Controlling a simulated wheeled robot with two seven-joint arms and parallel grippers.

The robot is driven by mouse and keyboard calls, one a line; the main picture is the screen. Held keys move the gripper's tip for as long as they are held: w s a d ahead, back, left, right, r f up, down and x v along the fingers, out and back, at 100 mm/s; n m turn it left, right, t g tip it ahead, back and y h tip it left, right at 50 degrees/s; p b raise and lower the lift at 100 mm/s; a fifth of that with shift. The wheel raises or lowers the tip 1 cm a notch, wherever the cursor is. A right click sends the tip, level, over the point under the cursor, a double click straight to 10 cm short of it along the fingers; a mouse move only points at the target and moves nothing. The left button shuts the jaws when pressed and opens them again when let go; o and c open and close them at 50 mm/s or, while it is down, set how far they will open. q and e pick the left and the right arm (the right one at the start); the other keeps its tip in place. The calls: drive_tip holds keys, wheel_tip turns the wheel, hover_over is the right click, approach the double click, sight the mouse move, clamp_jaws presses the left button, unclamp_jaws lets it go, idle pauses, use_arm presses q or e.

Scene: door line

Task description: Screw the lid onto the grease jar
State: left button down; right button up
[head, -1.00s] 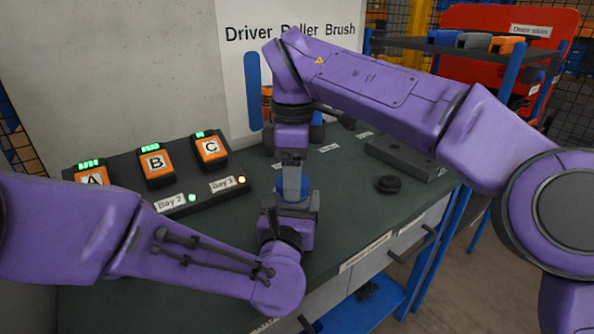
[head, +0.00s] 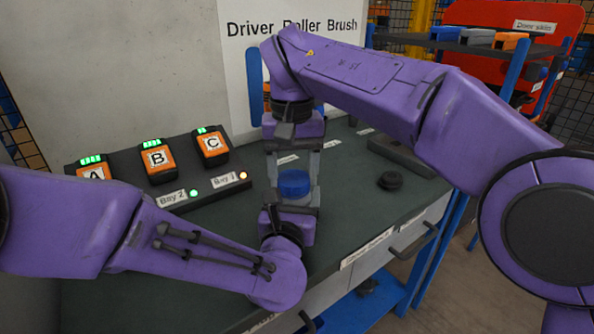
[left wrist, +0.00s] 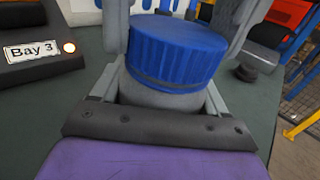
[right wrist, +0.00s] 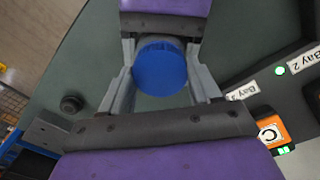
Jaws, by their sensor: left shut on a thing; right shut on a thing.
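In the head view the lid (head: 294,183) shows between my right gripper's fingers, with a little of the jar below. My left gripper (head: 291,212) is shut on the jar from the near side and holds it at the bench. My right gripper (head: 294,170) points straight down from above, shut on the lid with one finger on each side. The right wrist view shows the lid's round top (right wrist: 160,68). Whether the threads are engaged is hidden.
A charger rack (head: 180,196) with battery packs A, B and C stands on the left of the bench. A small dark round knob (head: 390,180) and a grey block (head: 402,155) lie to the right.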

use_arm(q)
drive_tip(key=shift+d, duration=0.2)
use_arm(e)
drive_tip(key=o, duration=1)
use_arm(q)
drive_tip(key=shift+a, duration=0.1)
use_arm(e)
drive_tip(key=shift+r, duration=0.15)
wheel_tip(320, 180, up, 4)
drive_tip(key=shift+r, duration=0.15)
drive_tip(key=shift+o, duration=1.1)
use_arm(q)
unclamp_jaws()
drive_tip(key=s, duration=0.3)
drive_tip(key=s+a, duration=0.1)
drive_tip(key=s, duration=0.3)
drive_tip(key=s+b, duration=0.1)
drive_tip(key=s, duration=0.2)
drive_tip(key=shift+s+a, duration=0.25)
drive_tip(key=shift+a, duration=0.1)
use_arm(e)
drive_tip(key=shift+f, duration=0.5)
